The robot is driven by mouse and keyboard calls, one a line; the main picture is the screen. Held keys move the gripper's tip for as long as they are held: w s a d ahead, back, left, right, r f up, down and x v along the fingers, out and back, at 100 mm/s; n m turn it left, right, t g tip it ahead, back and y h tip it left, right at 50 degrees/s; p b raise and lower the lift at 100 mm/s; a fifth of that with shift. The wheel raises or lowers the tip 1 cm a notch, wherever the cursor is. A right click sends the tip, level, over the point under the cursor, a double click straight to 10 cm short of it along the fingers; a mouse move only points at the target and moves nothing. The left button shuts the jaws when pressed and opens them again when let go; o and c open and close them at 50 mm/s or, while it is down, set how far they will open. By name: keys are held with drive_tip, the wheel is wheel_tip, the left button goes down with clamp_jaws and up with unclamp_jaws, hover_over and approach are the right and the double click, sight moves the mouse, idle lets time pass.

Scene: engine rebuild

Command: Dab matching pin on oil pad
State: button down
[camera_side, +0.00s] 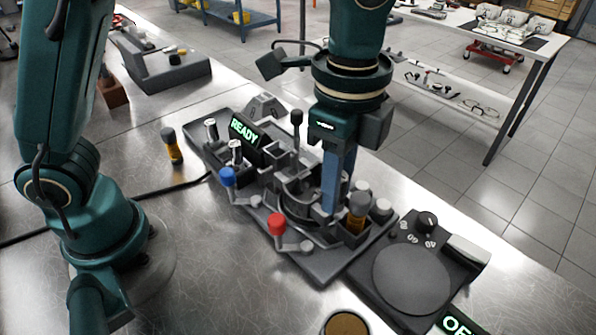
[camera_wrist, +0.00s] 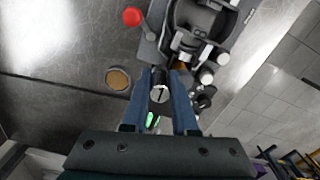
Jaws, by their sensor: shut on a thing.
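My gripper (camera_side: 333,208) points down over the right end of the dark fixture (camera_side: 318,272), its blue fingers low among the fixture's parts. In the wrist view, the fingers (camera_wrist: 168,76) are shut on a pin with a round, slotted silver head (camera_wrist: 160,94). In the side view, a grey-topped pin with an orange band (camera_side: 357,212) stands upright right at the fingertips; its lower end is hidden by a box-like holder.
Another orange-banded pin (camera_side: 172,147) stands on the bench left of the fixture. A blue-knobbed lever (camera_side: 228,177), a red-knobbed lever (camera_side: 276,225) and a black-knobbed lever (camera_side: 296,118) rise from the fixture. A lit READY sign (camera_side: 245,130) faces forward. A dark turntable unit (camera_side: 411,280) stands at right.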

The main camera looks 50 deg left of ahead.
drive_tip(key=s+d+f+m, duration=0.3)
drive_tip(key=s+d+m, duration=0.45)
drive_tip(key=d, duration=0.25)
hover_over(346, 334)
drive_tip(key=shift+m, duration=0.45)
drive_tip(key=shift+f, duration=3)
drive_tip(key=shift+f, duration=0.95)
wheel_tip(346, 334, up, 7)
